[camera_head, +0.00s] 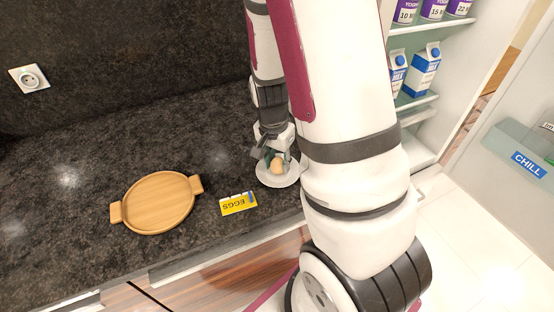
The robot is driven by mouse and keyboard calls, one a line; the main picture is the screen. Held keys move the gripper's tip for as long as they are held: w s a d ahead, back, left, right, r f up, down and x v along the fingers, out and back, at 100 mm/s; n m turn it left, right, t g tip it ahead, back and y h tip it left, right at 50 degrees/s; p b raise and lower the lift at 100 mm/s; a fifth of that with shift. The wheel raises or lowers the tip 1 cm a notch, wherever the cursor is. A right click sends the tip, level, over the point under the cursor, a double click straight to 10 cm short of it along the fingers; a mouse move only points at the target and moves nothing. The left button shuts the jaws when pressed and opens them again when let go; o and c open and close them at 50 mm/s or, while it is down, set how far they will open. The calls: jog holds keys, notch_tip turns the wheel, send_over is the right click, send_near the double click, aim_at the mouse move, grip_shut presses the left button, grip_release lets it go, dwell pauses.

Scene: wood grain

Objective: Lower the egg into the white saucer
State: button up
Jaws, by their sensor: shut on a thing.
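A brown egg (277,165) is between the fingers of my gripper (274,158). My gripper is shut on it and points down over the white saucer (278,181). The saucer lies on the dark countertop, near its front edge, partly hidden by my gripper and the egg. I cannot tell whether the egg touches the saucer or is held just above it.
A round wooden tray (158,203) with two handles lies on the countertop at left. A yellow "EGGS" label (238,204) is between tray and saucer. An open fridge (425,100) with milk cartons and yogurt tubs stands at right. The counter behind the tray is clear.

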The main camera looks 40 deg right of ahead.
aim_at(275, 167)
jog(key=shift+f, duration=0.2)
jog(key=o, duration=1.2)
jog(key=shift+r, duration=0.15)
jog(key=r, duration=0.4)
jog(key=a+r, duration=0.1)
jog(key=r, duration=0.6)
jog(key=shift+s+a+r, duration=0.2)
jog(key=shift+r, duration=0.15)
jog(key=s+a+r+n+t, duration=0.1)
jog(key=s+a+r+n, duration=0.2)
jog(key=a+r+n, duration=0.1)
jog(key=s+a+r+n+t+y, duration=0.1)
jog(key=s+a+r+n+t, duration=0.1)
jog(key=s+a+r+n, duration=0.2)
jog(key=s+a+r+n+t, duration=0.1)
jog(key=s+a+r+n, duration=0.2)
jog(key=a+r+n, duration=0.3)
jog(key=shift+s+a+r+t, duration=0.2)
jog(key=shift+r, duration=0.25)
jog(key=shift+s+a+r+t, duration=0.15)
jog(key=shift+r+t, duration=0.05)
jog(key=shift+r, duration=0.25)
